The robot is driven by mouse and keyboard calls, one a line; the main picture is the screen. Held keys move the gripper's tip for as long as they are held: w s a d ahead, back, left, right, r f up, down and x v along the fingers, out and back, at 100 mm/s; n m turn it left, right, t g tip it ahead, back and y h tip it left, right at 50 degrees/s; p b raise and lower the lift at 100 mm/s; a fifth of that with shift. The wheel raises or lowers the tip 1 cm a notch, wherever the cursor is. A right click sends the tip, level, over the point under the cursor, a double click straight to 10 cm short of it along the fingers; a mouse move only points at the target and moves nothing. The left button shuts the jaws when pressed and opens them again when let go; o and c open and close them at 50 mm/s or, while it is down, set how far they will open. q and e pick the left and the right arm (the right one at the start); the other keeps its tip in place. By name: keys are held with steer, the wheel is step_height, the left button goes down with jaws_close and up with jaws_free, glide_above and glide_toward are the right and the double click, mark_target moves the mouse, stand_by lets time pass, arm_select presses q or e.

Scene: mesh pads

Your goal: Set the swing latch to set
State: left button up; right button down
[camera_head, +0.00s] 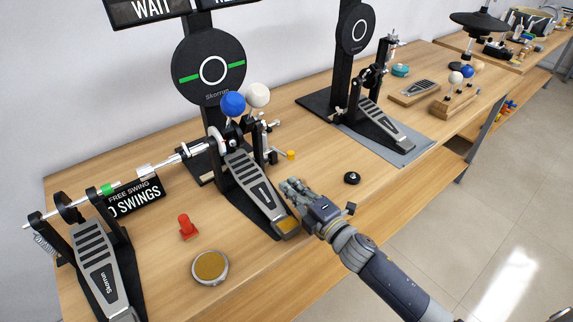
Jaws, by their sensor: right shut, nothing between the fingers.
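A drum pedal with a grey footboard (252,185) stands at the middle of the bench, in front of a round black pad (209,68) with a green stripe and a white ring. A blue ball (233,104) and a white ball (258,95) sit at the top of its frame. I cannot tell which small part is the swing latch. A sign (136,198) by the left shaft shows "FREE SWING". My right gripper (287,188) is shut and empty, just right of the footboard's lower part. My left gripper is not in view.
A red peg (187,228) and a round gold-topped tin (210,266) are on the bench front. A second pedal (96,258) is at left, joined by a shaft. A small black knob (352,178) lies right of my gripper. Another pedal (380,122) stands behind.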

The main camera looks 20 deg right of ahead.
steer(key=p+x, duration=0.1)
steer(key=x, duration=0.5)
steer(key=shift+w+a+r, duration=0.1)
steer(key=shift+w+a, duration=0.05)
steer(key=shift+w, duration=0.05)
steer(key=w+d, duration=0.1)
steer(key=d, duration=0.1)
steer(key=shift+w+d+p, duration=0.3)
steer(key=shift+w+p, duration=0.1)
steer(key=shift+w+d, duration=0.2)
steer(key=shift+d, duration=0.2)
steer(key=shift+d, duration=0.1)
steer(key=shift+w+d+n+y, duration=0.3)
steer(key=shift+d+y, duration=0.2)
steer(key=shift+d, duration=0.05)
steer(key=shift+s+a, duration=0.1)
steer(key=shift+a, duration=0.05)
